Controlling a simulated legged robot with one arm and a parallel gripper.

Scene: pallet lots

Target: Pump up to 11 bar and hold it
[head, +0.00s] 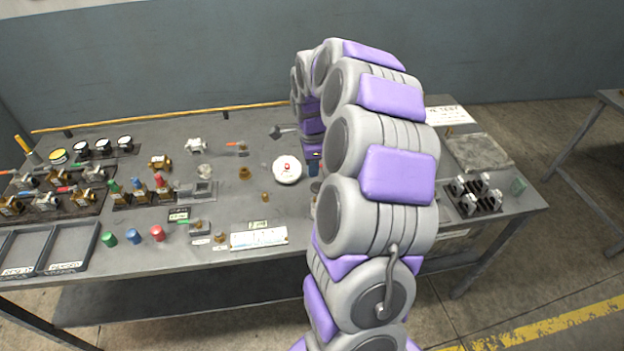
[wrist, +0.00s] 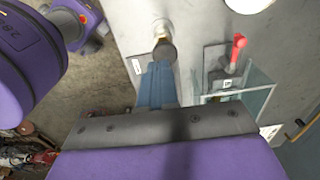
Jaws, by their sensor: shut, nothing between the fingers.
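A round white dial gauge (head: 287,169) with a small red mark lies face up on the bench, just left of my arm; I cannot read its value. The edge of a white disc (wrist: 250,4) shows at the top of the wrist view. My gripper (wrist: 160,66) has its blue fingers together, with nothing between them. Its tips are at a dark rounded knob (wrist: 164,52) below a pale metal fitting (wrist: 161,29); I cannot tell whether they touch. In the head view my gripper (head: 314,167) is mostly hidden behind my arm. A red-handled lever (wrist: 237,50) stands beside a clear box (wrist: 235,98).
The grey bench (head: 225,146) holds several valves, small gauges (head: 103,146), coloured caps (head: 133,236) and two-part trays (head: 65,247) at left. A printed card (head: 259,238) lies near the front edge. A grey slab (head: 479,151) and a dark rack (head: 474,205) are at right.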

